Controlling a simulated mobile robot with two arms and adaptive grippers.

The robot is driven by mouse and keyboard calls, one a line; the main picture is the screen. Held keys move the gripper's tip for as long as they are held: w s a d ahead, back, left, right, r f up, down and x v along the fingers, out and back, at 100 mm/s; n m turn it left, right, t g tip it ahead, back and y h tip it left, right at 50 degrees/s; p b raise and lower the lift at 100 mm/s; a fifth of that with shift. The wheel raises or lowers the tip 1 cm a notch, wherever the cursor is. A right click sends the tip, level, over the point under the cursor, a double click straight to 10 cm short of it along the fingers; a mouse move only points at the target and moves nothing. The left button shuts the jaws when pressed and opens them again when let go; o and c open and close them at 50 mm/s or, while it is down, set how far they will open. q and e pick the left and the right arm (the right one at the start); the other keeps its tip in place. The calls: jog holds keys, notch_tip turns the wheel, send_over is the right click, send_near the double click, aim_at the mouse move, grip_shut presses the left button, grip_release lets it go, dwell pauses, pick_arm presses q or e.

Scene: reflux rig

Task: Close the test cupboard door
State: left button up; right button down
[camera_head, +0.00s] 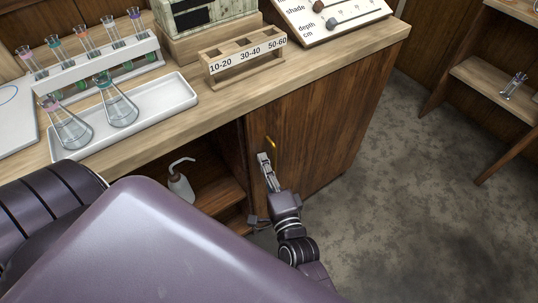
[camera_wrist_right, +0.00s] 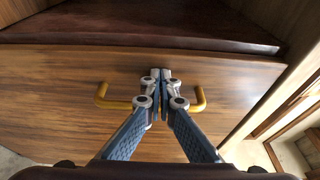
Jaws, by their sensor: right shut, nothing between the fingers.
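The cupboard door (camera_head: 325,130) is a dark brown wooden panel under the right part of the bench. Its yellow bar handle (camera_head: 271,143) sits near its left edge, beside an open compartment. I cannot tell exactly how far the door stands from its frame. My right gripper (camera_head: 263,157) is shut and empty, with its fingertips in front of the door close to the handle. In the right wrist view the shut fingertips (camera_wrist_right: 160,73) overlap the middle of the handle (camera_wrist_right: 115,104); contact is unclear. The door face (camera_wrist_right: 60,85) fills the middle there. My left gripper is not in view.
The open compartment holds a wash bottle (camera_head: 181,182) and a shelf (camera_head: 218,190). On the bench are a white tray (camera_head: 170,97) with two flasks, a test tube rack (camera_head: 95,68) and a labelled wooden holder (camera_head: 245,65). Clear floor (camera_head: 400,180) lies to the right.

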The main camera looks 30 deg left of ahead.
jog(key=shift+w+a+r, duration=0.1)
jog(key=shift+a+r, duration=0.15)
jog(key=shift+r, duration=0.25)
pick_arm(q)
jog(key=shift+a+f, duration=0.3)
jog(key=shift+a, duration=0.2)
pick_arm(e)
jog(key=f+v, duration=0.1)
jog(key=v, duration=1.1)
jog(key=shift+d, duration=0.25)
